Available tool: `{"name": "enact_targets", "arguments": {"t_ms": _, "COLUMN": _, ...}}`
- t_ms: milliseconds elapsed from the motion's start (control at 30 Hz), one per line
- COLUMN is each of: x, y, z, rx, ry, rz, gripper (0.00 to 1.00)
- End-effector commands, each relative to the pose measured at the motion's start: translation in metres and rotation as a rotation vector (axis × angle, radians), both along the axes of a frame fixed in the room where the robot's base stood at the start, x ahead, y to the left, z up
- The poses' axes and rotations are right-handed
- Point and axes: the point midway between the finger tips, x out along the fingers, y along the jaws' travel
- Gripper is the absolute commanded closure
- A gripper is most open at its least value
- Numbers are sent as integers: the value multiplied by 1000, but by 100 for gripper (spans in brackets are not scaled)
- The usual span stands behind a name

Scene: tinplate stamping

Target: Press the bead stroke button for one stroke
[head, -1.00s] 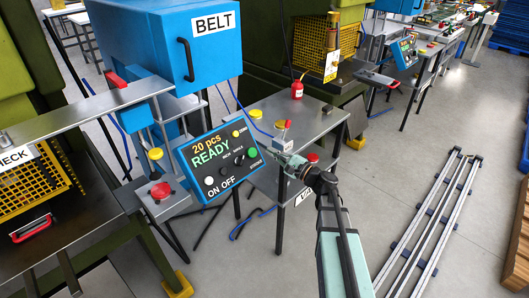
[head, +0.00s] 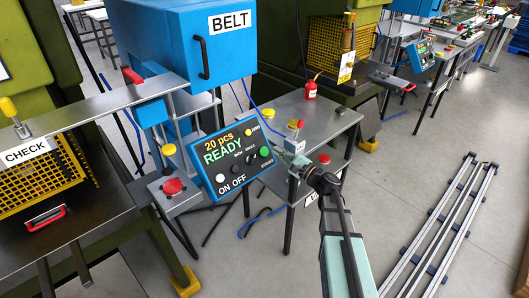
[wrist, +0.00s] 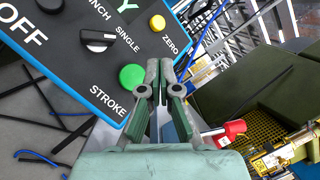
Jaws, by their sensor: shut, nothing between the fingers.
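A tilted control panel (head: 212,182) with a blue frame reads "20 pcs READY". Its round green button (head: 264,152) is labelled STROKE and also shows large in the wrist view (wrist: 132,77). The word "bead" is not legible on the panel. A black selector knob (wrist: 97,41) lies between the labels INCH and SINGLE. My gripper (head: 287,157) is shut and empty, just right of the panel. In the wrist view its closed fingertips (wrist: 159,66) are close beside the green button. I cannot tell whether they touch it; the button's face is mostly uncovered.
A yellow ZERO button (wrist: 157,22) and ON and OFF controls share the panel. A red mushroom button (head: 173,187) stands left of it. Rails (head: 450,222) lie on the floor at right.

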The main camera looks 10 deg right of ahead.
Motion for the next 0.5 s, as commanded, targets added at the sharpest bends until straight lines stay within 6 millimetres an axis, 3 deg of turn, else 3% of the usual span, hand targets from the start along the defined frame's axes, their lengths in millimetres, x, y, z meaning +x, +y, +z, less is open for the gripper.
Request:
{"name": "enact_targets", "arguments": {"t_ms": 233, "x": 24, "y": 14, "z": -23, "rx": 0, "ry": -1, "rz": 1, "gripper": 100}}
{"name": "enact_targets", "arguments": {"t_ms": 500, "x": 36, "y": 22, "z": -30, "rx": 0, "ry": -1, "rz": -2, "gripper": 100}}
